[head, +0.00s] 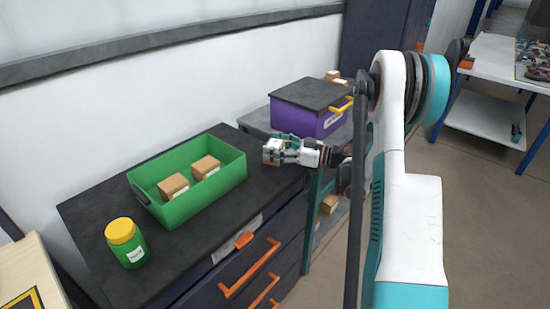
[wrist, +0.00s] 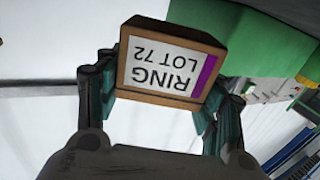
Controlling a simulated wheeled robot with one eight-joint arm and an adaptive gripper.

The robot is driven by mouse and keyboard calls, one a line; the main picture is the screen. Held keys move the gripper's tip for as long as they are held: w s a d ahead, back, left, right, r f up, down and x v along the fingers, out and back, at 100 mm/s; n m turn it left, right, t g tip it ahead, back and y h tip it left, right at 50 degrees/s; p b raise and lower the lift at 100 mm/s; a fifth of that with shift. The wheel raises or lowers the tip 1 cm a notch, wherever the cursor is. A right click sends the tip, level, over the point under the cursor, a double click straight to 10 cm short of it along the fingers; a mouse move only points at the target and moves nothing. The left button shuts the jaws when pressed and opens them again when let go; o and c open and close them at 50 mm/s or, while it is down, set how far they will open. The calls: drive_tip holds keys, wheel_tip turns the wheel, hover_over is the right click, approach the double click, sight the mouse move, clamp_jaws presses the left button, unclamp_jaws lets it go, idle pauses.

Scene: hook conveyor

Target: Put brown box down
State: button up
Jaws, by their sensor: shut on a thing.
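A brown box (head: 271,150) is held at the tips of my gripper (head: 285,151), at the right end of the dark counter. In the wrist view the brown box (wrist: 172,60) sits between the two fingers of my gripper (wrist: 165,85). Its white label reads "RING LOT 72" upside down and has a purple stripe. The box looks a little above the counter, but I cannot tell the exact gap. The green bin (head: 196,211) is to the left of my gripper and holds two other brown boxes (head: 173,186) (head: 206,167).
A green jar with a yellow lid (head: 126,243) stands at the counter's front left. A purple box with a dark lid (head: 305,106) stands behind my gripper on a grey surface. Bare dark counter (head: 262,195) lies between the green bin and the drawers' edge.

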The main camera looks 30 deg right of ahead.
drive_tip(key=shift+f+b, duration=0.5)
drive_tip(key=shift+f, duration=1.3)
drive_tip(key=shift+f, duration=0.15)
drive_tip(key=o, duration=1.1)
drive_tip(key=shift+s+d+r, duration=0.2)
drive_tip(key=shift+d, duration=0.1)
drive_tip(key=p+v, duration=0.2)
drive_tip(key=v, duration=0.9)
drive_tip(key=shift+p, duration=0.35)
drive_tip(key=shift+s+d, duration=0.1)
drive_tip(key=shift+d, duration=0.05)
